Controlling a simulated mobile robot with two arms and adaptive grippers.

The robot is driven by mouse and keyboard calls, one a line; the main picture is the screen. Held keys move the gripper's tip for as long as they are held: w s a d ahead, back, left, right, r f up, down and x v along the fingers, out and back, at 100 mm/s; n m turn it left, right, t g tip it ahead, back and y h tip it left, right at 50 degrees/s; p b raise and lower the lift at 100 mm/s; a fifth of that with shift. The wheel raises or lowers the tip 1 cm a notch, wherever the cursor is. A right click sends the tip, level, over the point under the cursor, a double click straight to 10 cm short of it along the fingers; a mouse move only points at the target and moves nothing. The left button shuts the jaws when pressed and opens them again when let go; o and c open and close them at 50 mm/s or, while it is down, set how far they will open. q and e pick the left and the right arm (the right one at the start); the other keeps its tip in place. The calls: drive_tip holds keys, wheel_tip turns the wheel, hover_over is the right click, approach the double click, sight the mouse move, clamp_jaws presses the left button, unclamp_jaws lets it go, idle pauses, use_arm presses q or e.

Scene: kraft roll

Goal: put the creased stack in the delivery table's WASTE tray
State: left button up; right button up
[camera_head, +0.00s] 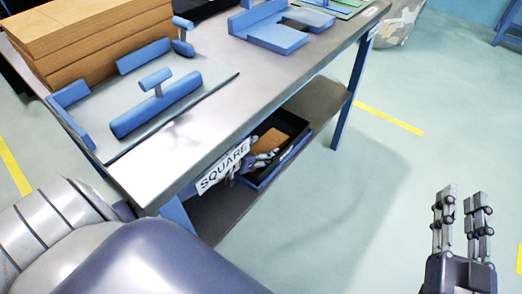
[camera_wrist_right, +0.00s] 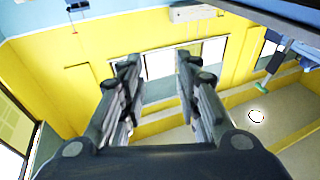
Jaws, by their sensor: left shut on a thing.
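A small brown stack (camera_head: 269,139) shows in the head view, in or just over a black tray (camera_head: 298,127) on the lower shelf. My left gripper (camera_head: 264,157) is at its near edge, shut on it and partly hidden by the table and its sign. Whether the stack touches the tray floor, and any crease, cannot be made out. No WASTE label is readable. My right gripper (camera_head: 462,208) is open and empty over the floor at the right; it also shows open in the right wrist view (camera_wrist_right: 155,75).
The steel table (camera_head: 225,105) has a SQUARE sign (camera_head: 223,167) on its front edge. A tall brown stack (camera_head: 90,38) and a blue-stopped jig (camera_head: 150,110) occupy its top. A blue fixture (camera_head: 272,35) sits farther back.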

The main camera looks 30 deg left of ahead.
use_arm(q)
drive_tip(key=o, duration=0.9)
drive_tip(key=shift+r, duration=0.1)
drive_tip(key=shift+s+r, duration=0.1)
drive_tip(key=shift+s, duration=0.1)
drive_tip(key=p+v, duration=0.2)
drive_tip(key=v, duration=0.3)
drive_tip(key=shift+r, duration=0.1)
drive_tip(key=p+v, duration=0.2)
drive_tip(key=v, duration=0.4)
drive_tip(key=shift+p, duration=0.3)
drive_tip(key=shift+s, duration=0.25)
use_arm(e)
drive_tip(key=s+d+f+g+h, duration=0.1)
drive_tip(key=s+d+f+g, duration=0.1)
drive_tip(key=s+f+g, duration=0.3)
drive_tip(key=s+d+f+g+h, duration=0.2)
drive_tip(key=s+f+g, duration=0.3)
drive_tip(key=f, duration=0.9)
drive_tip(key=shift+s+d+m+g+h, duration=0.25)
drive_tip(key=shift+d+g, duration=0.4)
drive_tip(key=shift+g, duration=0.45)
